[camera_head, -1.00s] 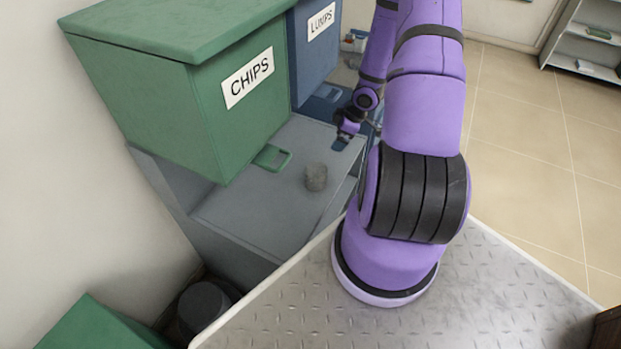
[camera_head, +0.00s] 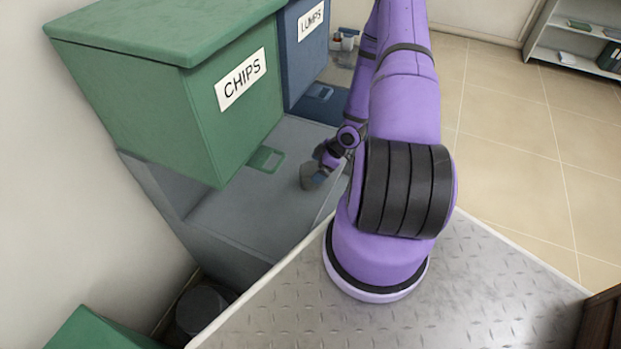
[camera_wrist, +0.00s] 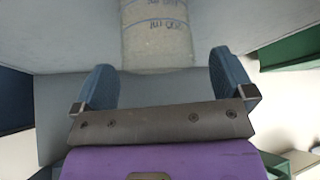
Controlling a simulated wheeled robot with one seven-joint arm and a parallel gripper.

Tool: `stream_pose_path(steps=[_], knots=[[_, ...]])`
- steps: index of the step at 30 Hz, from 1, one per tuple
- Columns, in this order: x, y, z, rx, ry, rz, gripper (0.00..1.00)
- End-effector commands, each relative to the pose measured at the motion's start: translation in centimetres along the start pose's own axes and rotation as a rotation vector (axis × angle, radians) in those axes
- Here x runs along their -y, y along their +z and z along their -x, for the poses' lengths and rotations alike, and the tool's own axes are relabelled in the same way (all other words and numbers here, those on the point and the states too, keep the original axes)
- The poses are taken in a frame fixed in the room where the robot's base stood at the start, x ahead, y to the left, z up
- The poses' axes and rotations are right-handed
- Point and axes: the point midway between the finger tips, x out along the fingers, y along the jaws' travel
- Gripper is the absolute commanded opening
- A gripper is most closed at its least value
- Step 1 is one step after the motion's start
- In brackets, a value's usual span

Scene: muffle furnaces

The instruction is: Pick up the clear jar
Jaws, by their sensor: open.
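The clear jar (camera_wrist: 157,38) stands at the top middle of the wrist view, with grainy, pale contents and blue "ml" markings. In the head view the jar (camera_head: 307,177) is on the grey surface below the green CHIPS bin, partly hidden by my gripper. My gripper (camera_head: 319,170) is right at the jar in the head view. In the wrist view my gripper (camera_wrist: 160,72) is open, with its blue fingers spread wider than the jar. The jar lies ahead, roughly centred between them. I cannot tell whether the fingertips reach past its near side.
The green CHIPS bin (camera_head: 180,100) overhangs the back left of the grey surface (camera_head: 240,215). A blue LUMPS bin (camera_head: 306,55) stands beyond it. Small items (camera_head: 345,42) sit farther back. Open tiled floor (camera_head: 510,140) lies at the right, with a shelf (camera_head: 580,40) at the far right.

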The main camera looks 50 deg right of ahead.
Motion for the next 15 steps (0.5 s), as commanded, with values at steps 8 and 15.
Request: stream_pose_path(steps=[8, 15], knots=[[-0.3, 0.0, -3.8, 0.000, -0.003, 0.001, 1.00], [-0.3, 0.0, -4.8, 0.001, -0.001, -0.001, 1.00]])
